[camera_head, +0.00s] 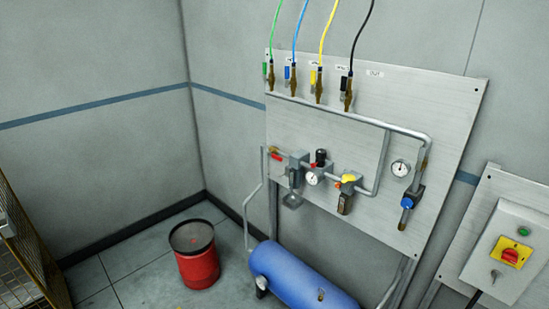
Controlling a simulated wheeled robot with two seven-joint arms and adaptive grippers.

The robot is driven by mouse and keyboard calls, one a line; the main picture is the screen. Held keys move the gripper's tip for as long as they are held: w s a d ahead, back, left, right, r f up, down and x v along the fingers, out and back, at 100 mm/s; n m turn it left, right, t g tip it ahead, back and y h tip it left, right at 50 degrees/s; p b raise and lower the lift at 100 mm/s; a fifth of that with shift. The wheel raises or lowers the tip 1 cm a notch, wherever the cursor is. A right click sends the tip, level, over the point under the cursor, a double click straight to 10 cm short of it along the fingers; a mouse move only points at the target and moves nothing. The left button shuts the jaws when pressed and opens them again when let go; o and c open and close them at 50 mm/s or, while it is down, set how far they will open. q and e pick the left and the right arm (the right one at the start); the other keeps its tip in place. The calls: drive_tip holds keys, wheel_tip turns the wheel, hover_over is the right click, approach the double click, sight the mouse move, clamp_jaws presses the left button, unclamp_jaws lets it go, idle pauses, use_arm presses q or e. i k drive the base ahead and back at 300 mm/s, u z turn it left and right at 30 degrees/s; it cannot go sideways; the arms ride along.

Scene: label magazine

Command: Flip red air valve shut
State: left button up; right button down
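A small red valve handle (276,156) sits at the left end of the lower pipe run on the metal panel (440,105). Brass-coloured parts show just above the handle. It appears to lie roughly along the pipe, but it is too small to tell its exact position. Neither of my grippers is in view, and nothing covers the valve.
A pressure gauge (312,177), a yellow knob (348,179) and a blue valve (407,202) share the panel. A blue tank (300,276) stands below. A red drum (198,267) stands left, and a control box (507,252) hangs right. Open floor lies around the drum.

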sight(276, 157)
drive_tip(key=u, duration=0.65)
drive_tip(key=i, duration=0.75)
drive_tip(key=u, duration=1.05)
drive_tip(key=i, duration=1.2)
drive_tip(key=z, duration=0.4)
drive_tip(key=i, duration=0.85)
drive_tip(key=z, duration=1.25)
drive_tip(key=i, duration=0.5)
drive_tip(key=z, duration=0.5)
